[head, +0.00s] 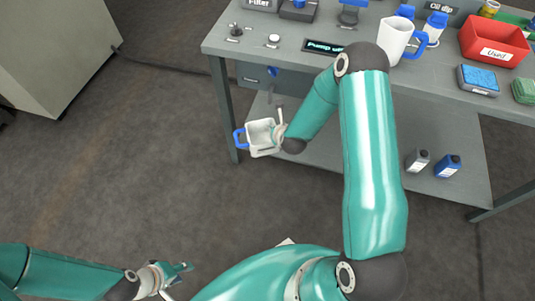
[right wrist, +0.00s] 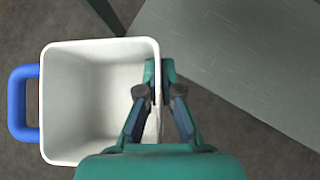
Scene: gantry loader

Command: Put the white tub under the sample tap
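The white tub (head: 261,133), square with a blue handle on its left, is upright and open in front of the bench. In the right wrist view the tub (right wrist: 85,100) shows an empty inside. My right gripper (right wrist: 158,75) is shut on the tub's right wall, one finger inside and one outside; it also shows in the head view (head: 279,136). The sample tap, seemingly the blue-handled fitting (head: 272,72) below the bench's front edge, is above and slightly right of the tub. My left gripper (head: 186,279) is open and empty at the bottom left, over the floor.
On the bench (head: 225,42) are a white jug (head: 393,40) with a blue handle, a red bin (head: 493,42) and a blue sponge (head: 479,76). Two small bottles, one grey (head: 417,160) and one blue (head: 447,165), stand on the lower shelf.

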